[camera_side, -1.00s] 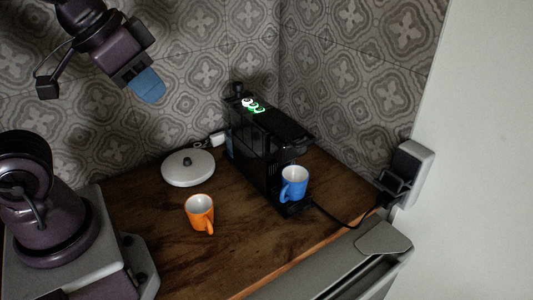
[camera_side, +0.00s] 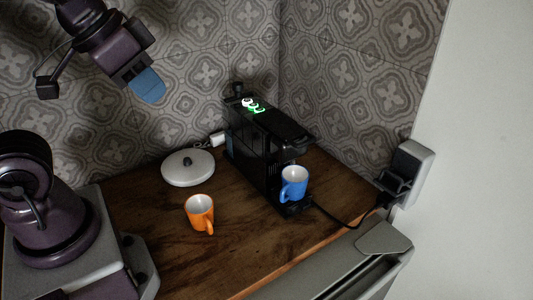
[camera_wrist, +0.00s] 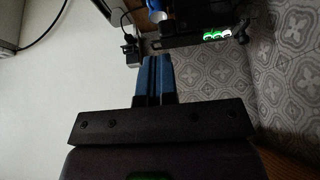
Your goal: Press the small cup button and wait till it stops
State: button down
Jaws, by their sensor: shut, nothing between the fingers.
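The black coffee machine (camera_side: 262,155) stands on the wooden counter near the corner. Its lit buttons (camera_side: 253,105), white and green, glow on its top at the back end; they also show in the wrist view (camera_wrist: 216,35). Which one is the small cup button I cannot tell. A blue mug (camera_side: 294,184) stands upright under the spout on the drip tray. My gripper (camera_side: 150,90) is shut and empty, with blue fingers, high at the upper left, well apart from the machine. The shut fingers also show in the wrist view (camera_wrist: 153,78).
An orange mug (camera_side: 200,213) stands on the wooden counter (camera_side: 180,255). A round white lidded disc (camera_side: 188,167) lies near the tiled wall. A black cable (camera_side: 338,219) runs right from the machine. A grey-white panel (camera_side: 470,160) borders the right side.

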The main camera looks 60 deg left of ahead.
jog(key=n+t+y, duration=0.2)
jog(key=n+t, duration=0.1)
jog(key=n, duration=0.8)
send_over(257, 108)
notch_tip(257, 108, down, 4)
jog(key=shift+f, duration=0.1)
jog(key=shift+f, duration=0.1)
jog(key=shift+s+f, duration=0.1)
jog(key=shift+f, duration=4.25)
